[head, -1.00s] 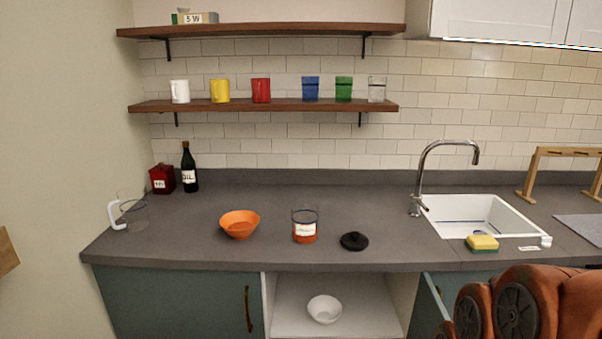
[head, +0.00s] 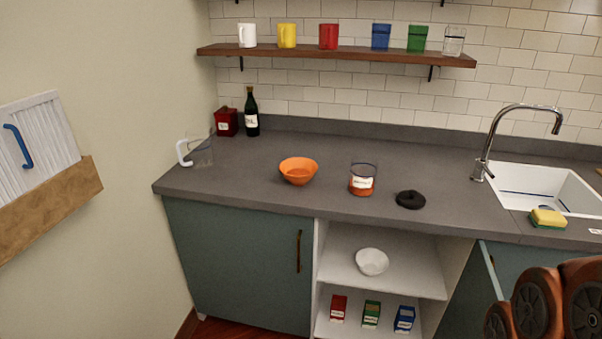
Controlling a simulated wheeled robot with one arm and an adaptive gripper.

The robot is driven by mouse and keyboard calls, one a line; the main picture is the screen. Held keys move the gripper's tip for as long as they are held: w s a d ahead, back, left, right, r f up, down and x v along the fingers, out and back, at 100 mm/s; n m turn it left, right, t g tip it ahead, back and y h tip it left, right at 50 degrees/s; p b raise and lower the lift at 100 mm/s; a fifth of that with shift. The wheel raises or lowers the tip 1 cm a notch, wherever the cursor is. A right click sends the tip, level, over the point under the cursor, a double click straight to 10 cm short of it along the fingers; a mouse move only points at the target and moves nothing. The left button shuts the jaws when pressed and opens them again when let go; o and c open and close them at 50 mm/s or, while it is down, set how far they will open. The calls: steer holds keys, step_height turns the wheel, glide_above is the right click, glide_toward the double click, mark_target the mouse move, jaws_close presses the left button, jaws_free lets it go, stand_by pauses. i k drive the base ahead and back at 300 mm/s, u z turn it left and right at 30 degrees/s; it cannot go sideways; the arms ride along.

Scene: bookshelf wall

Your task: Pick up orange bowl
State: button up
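The orange bowl (head: 298,171) sits upright on the grey countertop (head: 262,192), left of the middle in the head view. It looks empty and nothing touches it. Part of my orange-brown arm shows at the lower right corner, well to the right of the bowl. My gripper is not in view.
A glass jar (head: 362,180) with orange contents and a black lid (head: 410,200) stand right of the bowl. A clear pitcher (head: 199,152), a red box (head: 227,121) and a dark bottle (head: 251,112) are to its left. An open cubby below holds a white bowl (head: 372,262).

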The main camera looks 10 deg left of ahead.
mark_target(298, 171)
steer(key=u, duration=1.8)
steer(key=i, duration=1.7)
steer(key=z, duration=1.1)
